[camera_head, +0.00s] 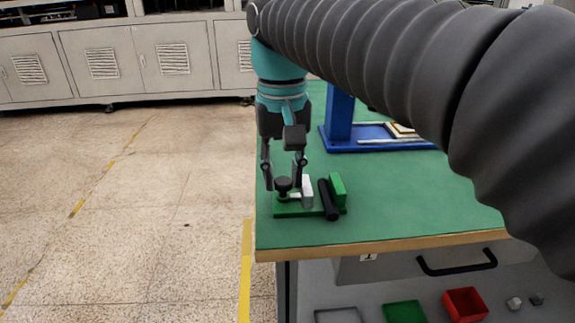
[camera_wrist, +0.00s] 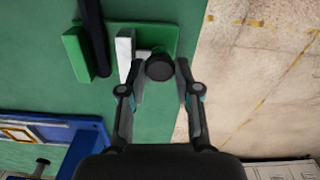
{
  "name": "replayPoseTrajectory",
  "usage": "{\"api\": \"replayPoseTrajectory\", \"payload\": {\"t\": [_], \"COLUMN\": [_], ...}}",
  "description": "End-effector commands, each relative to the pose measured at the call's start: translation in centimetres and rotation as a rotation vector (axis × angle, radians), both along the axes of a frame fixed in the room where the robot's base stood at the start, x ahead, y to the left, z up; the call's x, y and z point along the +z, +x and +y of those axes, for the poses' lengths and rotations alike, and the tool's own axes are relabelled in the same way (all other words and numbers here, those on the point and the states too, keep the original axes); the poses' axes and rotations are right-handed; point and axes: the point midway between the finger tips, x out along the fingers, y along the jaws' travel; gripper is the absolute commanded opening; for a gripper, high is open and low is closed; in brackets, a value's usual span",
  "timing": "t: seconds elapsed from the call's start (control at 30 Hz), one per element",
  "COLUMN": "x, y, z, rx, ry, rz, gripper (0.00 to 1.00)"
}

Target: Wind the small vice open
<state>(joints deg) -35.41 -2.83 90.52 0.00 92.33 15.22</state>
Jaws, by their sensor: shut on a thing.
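The small vice has a green base (camera_head: 292,211) and sits near the left edge of the green bench. Its round black knob (camera_head: 283,184) is at the left end, and it also shows in the wrist view (camera_wrist: 160,68). My gripper (camera_head: 283,182) points down and is shut on the knob, one finger on each side. A white jaw (camera_head: 307,190) stands beside the knob and a green jaw (camera_head: 338,187) stands at the right end. A black bar (camera_head: 328,202) lies between the two jaws, close to the green one; a gap shows between it and the white jaw (camera_wrist: 125,50).
The green bench top (camera_head: 400,210) has free room right of the vice. A blue frame (camera_head: 345,138) stands behind it. A drawer with a black handle (camera_head: 457,264) and a lower shelf with a red bin (camera_head: 465,304) are below. Open floor lies left.

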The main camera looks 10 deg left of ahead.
Motion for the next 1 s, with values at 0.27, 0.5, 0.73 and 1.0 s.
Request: {"api": "replayPoseTrajectory", "payload": {"t": [0.27, 0.5, 0.73, 1.0], "x": [-0.02, -0.02, -0.01, 0.15], "y": [0.03, 0.03, 0.02, 0.02], "z": [0.04, 0.04, 0.03, 0.03], "rx": [0.029, 0.029, 0.028, 0.028], "ry": [0.0, 0.001, 0.0, 0.0], "rz": [-0.001, -0.001, -0.001, -0.001], "gripper": [0.0, 0.0, 0.58, 0.58]}}
